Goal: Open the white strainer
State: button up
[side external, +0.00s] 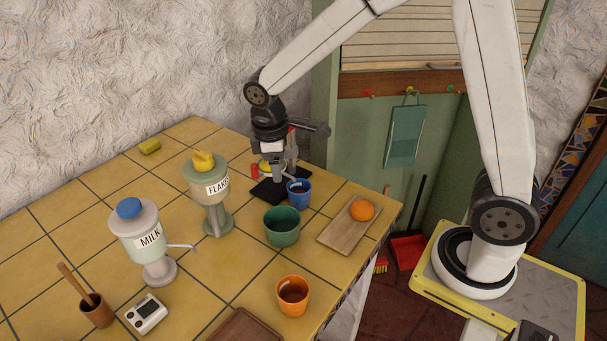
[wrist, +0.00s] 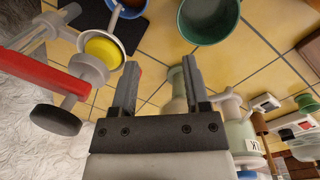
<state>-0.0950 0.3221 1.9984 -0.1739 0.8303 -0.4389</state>
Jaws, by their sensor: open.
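A pale grey lever press (wrist: 28,35) with a red handle (wrist: 40,75) and a dark round knob (wrist: 55,119) fills the left of the wrist view. A yellow round piece (wrist: 103,51) sits in or against its pale cup-shaped part (wrist: 88,68). This pale part may be the white strainer; I cannot tell for sure.
A blue cup (side external: 299,193) stands at the mat, with a green cup (side external: 282,226) in front. FLAKES (side external: 207,183) and MILK (side external: 138,236) dispensers stand left. A board (side external: 338,234) with an orange (side external: 362,210) lies right. An orange cup (side external: 293,296) is nearer. The wall is close behind.

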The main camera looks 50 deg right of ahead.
aim_at(253, 165)
jog(key=w+a+r+n+g+h, duration=0.2)
jog(key=w+n, duration=0.4)
jog(key=w, duration=0.3)
jog(key=shift+r+h, duration=0.35)
jog(key=shift+h, duration=0.05)
jog(key=shift+s+d+f, duration=0.1)
jog(key=shift+f, duration=0.05)
jog(key=shift+x, duration=3.8)
grip_shut()
